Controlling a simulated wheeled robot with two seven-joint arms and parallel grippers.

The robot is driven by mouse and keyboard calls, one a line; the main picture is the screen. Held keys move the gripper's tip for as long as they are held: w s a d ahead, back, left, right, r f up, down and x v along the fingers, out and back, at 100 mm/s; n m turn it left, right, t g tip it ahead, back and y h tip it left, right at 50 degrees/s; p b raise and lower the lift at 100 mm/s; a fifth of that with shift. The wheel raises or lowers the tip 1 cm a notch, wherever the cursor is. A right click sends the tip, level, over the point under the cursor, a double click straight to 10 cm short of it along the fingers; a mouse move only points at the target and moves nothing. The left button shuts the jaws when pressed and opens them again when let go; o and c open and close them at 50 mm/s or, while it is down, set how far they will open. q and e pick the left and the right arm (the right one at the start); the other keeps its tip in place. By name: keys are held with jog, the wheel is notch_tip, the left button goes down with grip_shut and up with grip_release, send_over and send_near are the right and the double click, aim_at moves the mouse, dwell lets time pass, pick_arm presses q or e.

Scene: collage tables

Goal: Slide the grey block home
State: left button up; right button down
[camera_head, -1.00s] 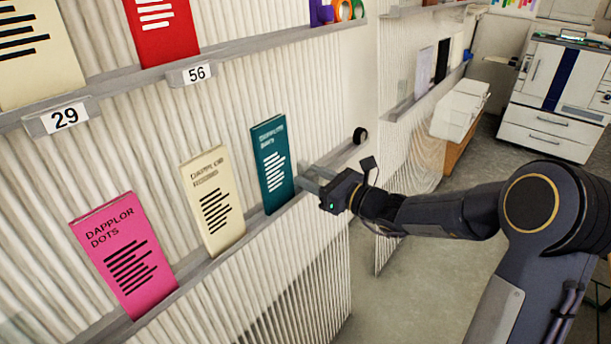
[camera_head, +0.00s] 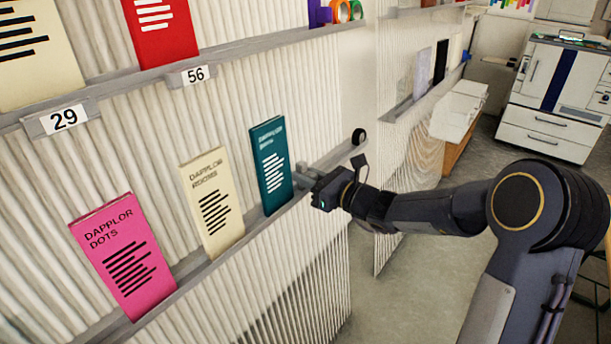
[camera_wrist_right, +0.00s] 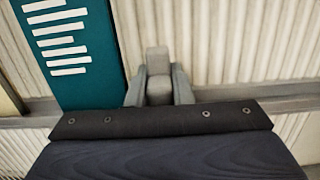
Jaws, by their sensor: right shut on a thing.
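The grey block (camera_wrist_right: 158,62) shows in the right wrist view, on the grey ledge beside the teal booklet. My right gripper (camera_wrist_right: 158,90) is shut on the block, one finger on each side of it. In the head view my right gripper (camera_head: 307,178) is at the ledge (camera_head: 338,157), just right of the teal booklet (camera_head: 271,166); the block is small there and hard to tell from the fingers. My left gripper is not in view.
A cream booklet (camera_head: 211,203) and a pink booklet (camera_head: 123,257) stand on the same ledge to the left. A round black knob (camera_head: 359,136) is to the right. An upper ledge holds a red booklet (camera_head: 163,30). A white printer (camera_head: 553,95) stands at the back right.

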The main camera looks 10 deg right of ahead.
jog(key=w+d, duration=0.2)
jog(key=w+d+p, duration=0.1)
jog(key=d, duration=0.1)
jog(key=w+d+p, duration=0.1)
jog(key=w+d, duration=0.1)
jog(key=d, duration=0.1)
jog(key=shift+w+d, duration=0.1)
jog(key=shift+w, duration=0.2)
jog(key=c, duration=1.3)
grip_release()
jog(key=v, duration=0.7)
jog(key=shift+s+d, duration=0.25)
jog(key=shift+s, duration=0.1)
jog(key=shift+a, duration=0.1)
